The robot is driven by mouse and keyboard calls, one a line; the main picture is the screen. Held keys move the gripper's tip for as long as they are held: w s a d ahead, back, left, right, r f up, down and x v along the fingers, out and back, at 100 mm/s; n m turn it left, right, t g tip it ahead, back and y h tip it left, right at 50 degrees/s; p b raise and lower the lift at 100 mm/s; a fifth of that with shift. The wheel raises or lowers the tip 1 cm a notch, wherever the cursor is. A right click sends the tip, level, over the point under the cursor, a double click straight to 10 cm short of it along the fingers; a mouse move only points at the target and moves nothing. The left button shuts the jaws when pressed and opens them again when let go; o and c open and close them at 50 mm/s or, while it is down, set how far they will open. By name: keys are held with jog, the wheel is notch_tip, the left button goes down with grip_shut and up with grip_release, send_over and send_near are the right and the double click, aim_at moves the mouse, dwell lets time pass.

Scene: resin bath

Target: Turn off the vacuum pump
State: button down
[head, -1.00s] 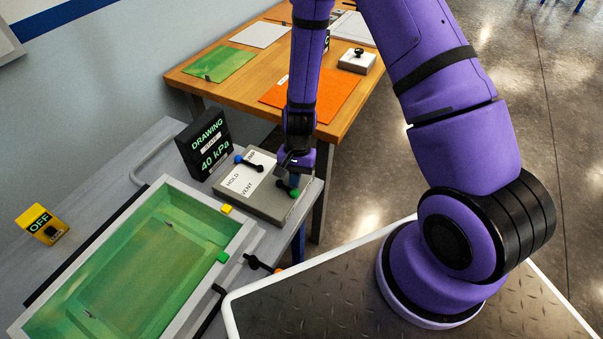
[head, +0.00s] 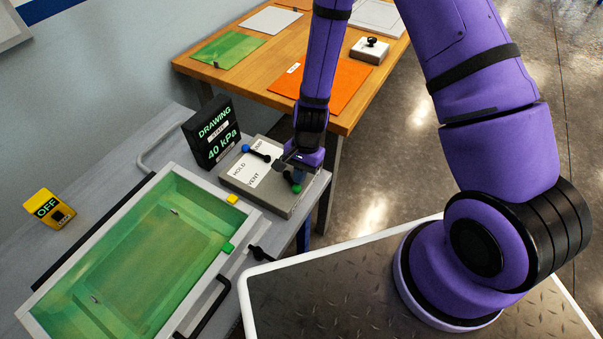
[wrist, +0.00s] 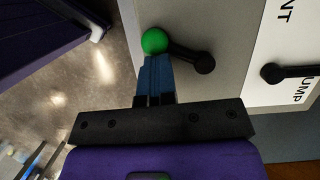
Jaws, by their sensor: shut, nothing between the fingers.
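The grey valve box (head: 270,205) has a white label reading HOLD and VENT, with a third word partly hidden. A black lever with a blue knob (head: 246,148) sits on its far side. A second black lever with a green knob (head: 297,188) sits on its near right side. My gripper (head: 292,172) is low over that lever. In the wrist view its shut fingers (wrist: 156,62) end right at the green knob (wrist: 154,40); whether they touch it I cannot tell. The black gauge (head: 211,133) reads DRAWING, 40 kPa. No pump body is recognisable.
A green resin bath in a pale frame (head: 190,327) lies left of the box. A yellow box reading OFF (head: 48,207) stands at the far left. The wooden table (head: 225,84) behind holds sheets and a small white box with a black knob (head: 370,50).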

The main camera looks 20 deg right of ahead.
jog(key=shift+s, duration=0.1)
jog(key=v, duration=1)
jog(key=shift+w+r, duration=0.2)
jog(key=shift+r, duration=0.15)
dwell(0.4)
